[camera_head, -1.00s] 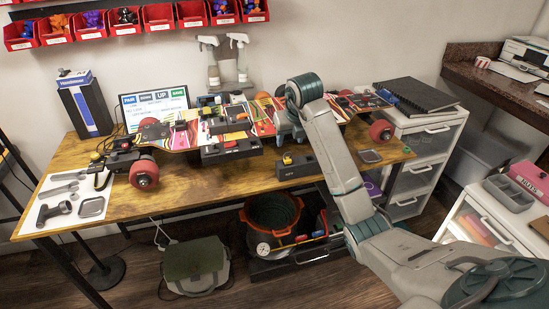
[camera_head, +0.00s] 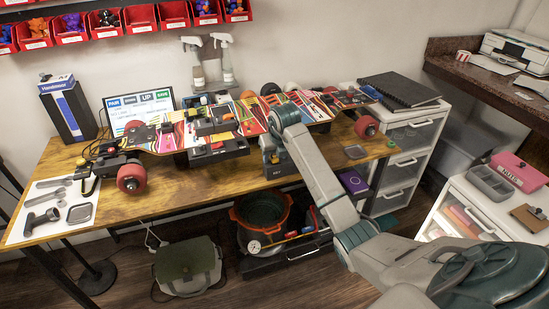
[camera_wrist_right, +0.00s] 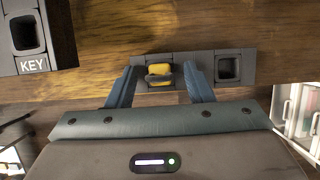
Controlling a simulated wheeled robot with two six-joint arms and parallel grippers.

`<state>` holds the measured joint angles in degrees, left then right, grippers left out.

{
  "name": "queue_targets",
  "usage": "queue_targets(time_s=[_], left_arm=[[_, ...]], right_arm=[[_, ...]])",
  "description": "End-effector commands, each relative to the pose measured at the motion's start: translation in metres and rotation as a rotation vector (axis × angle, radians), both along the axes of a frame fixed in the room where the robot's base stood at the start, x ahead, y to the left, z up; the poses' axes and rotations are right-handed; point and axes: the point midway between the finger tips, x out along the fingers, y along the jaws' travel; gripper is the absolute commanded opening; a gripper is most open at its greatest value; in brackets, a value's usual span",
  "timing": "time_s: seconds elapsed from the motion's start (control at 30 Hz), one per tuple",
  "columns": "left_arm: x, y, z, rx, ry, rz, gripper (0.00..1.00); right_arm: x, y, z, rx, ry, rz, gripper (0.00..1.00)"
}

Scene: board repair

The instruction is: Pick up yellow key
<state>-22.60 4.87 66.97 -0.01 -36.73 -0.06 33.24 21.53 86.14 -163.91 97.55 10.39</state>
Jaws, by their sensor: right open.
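The yellow key (camera_wrist_right: 160,72) sits upright in a socket of a dark grey holder (camera_wrist_right: 205,66) in the right wrist view. The holder's other socket (camera_wrist_right: 229,68) is empty. In the head view the holder (camera_head: 281,171) stands at the table's front edge, partly hidden by my arm. My right gripper (camera_wrist_right: 160,82) is open, with one blue finger on each side of the key. I cannot tell whether the fingers touch it. In the head view the right gripper (camera_head: 271,150) is over the holder. My left gripper is out of view.
Another dark box labelled KEY (camera_wrist_right: 28,40) with an empty slot shows at the upper left of the wrist view. A colourful longboard (camera_head: 172,137) with red wheels lies across the wooden table (camera_head: 152,211) behind the holder. White drawers (camera_head: 405,165) stand at the right.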

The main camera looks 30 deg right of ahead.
Motion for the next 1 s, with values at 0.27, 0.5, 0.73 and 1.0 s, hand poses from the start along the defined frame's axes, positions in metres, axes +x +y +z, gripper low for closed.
queue_targets(time_s=[0.27, 0.5, 0.73, 1.0], left_arm=[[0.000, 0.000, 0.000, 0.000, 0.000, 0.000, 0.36], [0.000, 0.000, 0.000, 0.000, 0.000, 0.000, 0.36], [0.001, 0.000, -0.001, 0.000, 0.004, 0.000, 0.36], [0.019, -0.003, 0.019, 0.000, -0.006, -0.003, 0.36]], right_arm=[[0.000, 0.000, 0.000, 0.001, 0.000, 0.000, 0.12], [0.000, 0.000, 0.000, 0.001, 0.000, 0.000, 0.00], [0.000, 0.000, 0.006, 0.000, -0.002, 0.000, 0.00], [-0.004, 0.003, 0.035, 0.001, -0.001, 0.002, 0.00]])
